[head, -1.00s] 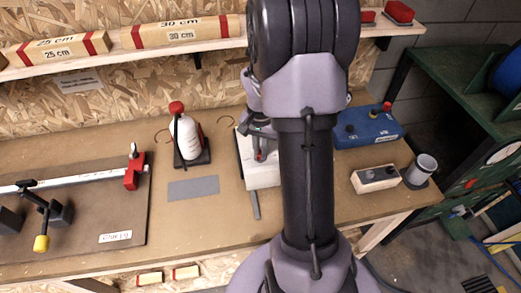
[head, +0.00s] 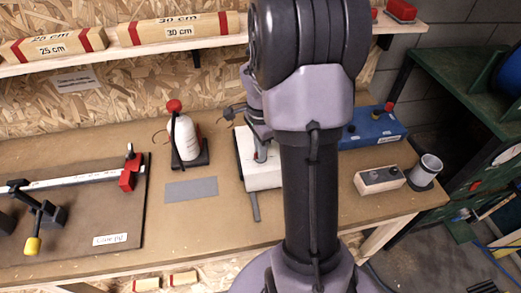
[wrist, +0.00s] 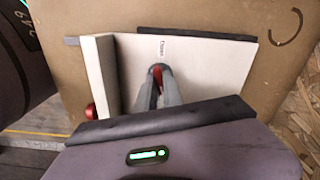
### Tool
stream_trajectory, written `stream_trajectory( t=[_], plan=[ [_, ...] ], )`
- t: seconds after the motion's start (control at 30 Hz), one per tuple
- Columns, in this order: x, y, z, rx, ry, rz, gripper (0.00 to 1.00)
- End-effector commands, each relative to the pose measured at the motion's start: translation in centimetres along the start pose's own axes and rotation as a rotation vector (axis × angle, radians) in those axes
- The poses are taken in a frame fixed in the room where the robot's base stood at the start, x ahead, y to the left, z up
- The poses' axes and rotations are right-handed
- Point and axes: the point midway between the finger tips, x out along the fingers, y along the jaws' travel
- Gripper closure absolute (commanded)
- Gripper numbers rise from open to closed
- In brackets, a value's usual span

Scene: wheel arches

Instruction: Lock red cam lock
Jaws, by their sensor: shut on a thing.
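A white block-like fixture (head: 262,180) stands on the workbench, left of my arm in the head view. In the wrist view its pale face (wrist: 212,62) fills the middle, with a small printed label near the fingers. My gripper (wrist: 156,80) points at this face, its two grey fingers shut on a small red piece (wrist: 157,70), which looks like the red cam lock. The fingers hide most of it, so its angle cannot be told. A red round knob (wrist: 91,111) shows at the fixture's side. In the head view my gripper (head: 261,150) is partly hidden by my arm.
A white bottle (head: 184,140) with a red top stands on a dark base to the left. A grey plate (head: 191,188) lies in front. A clamp board (head: 95,215) is at far left. A blue box (head: 372,129), a pale block (head: 380,180) and a cup (head: 427,170) are right.

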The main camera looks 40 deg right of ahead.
Motion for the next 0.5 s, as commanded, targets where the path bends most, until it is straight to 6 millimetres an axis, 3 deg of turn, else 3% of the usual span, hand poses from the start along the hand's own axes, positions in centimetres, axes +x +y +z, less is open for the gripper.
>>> stream_trajectory(
  t=[0.5],
  plan=[
    [-0.09, -0.08, -0.03, 0.071, 0.001, -0.003, 1.00]
  ],
)
